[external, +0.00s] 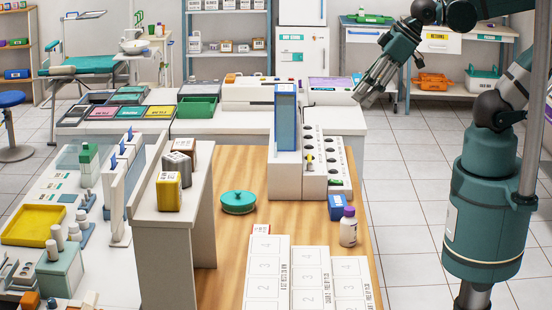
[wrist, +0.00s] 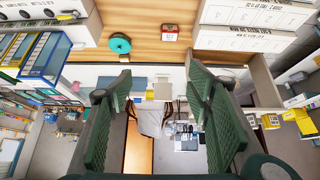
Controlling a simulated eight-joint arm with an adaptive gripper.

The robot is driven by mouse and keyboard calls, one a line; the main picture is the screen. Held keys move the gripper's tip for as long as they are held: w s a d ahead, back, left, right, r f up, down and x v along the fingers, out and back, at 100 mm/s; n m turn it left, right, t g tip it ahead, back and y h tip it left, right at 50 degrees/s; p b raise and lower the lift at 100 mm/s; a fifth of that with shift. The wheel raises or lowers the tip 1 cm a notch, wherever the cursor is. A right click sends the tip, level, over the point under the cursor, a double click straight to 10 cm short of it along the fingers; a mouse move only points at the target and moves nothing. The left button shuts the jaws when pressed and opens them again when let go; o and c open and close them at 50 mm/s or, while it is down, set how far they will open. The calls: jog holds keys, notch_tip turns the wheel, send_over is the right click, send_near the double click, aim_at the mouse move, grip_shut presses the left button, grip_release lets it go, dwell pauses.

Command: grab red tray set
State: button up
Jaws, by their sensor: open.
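A flat pinkish-red tray (external: 102,113) with a dark label lies on the white counter at the left back in the external view. My gripper (external: 363,92) is open and empty, raised in the air at the upper right, well to the right of the trays and tilted down-left. In the wrist view my gripper (wrist: 160,85) has its two green fingers spread apart with nothing between them.
A green bin (external: 198,107) stands right of the trays. A tall blue-fronted white unit (external: 285,120) and a white shelf (external: 160,214) bearing small boxes rise from the counters. A round teal container (external: 238,203) and a small red box (wrist: 169,32) sit on the wooden table.

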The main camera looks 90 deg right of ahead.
jog(key=n+g+h+b, duration=0.4)
jog(key=n+g+b, duration=0.3)
jog(key=n+b, duration=0.85)
send_over(261, 232)
jog(key=a+p, duration=0.2)
jog(key=shift+n, duration=0.95)
notch_tip(261, 232, down, 35)
jog(key=shift+s+r, duration=0.1)
jog(key=shift+r, duration=0.05)
jog(key=shift+f, duration=0.55)
jog(key=shift+h, duration=0.3)
jog(key=shift+b+x, duration=0.35)
jog(key=shift+x, duration=0.9)
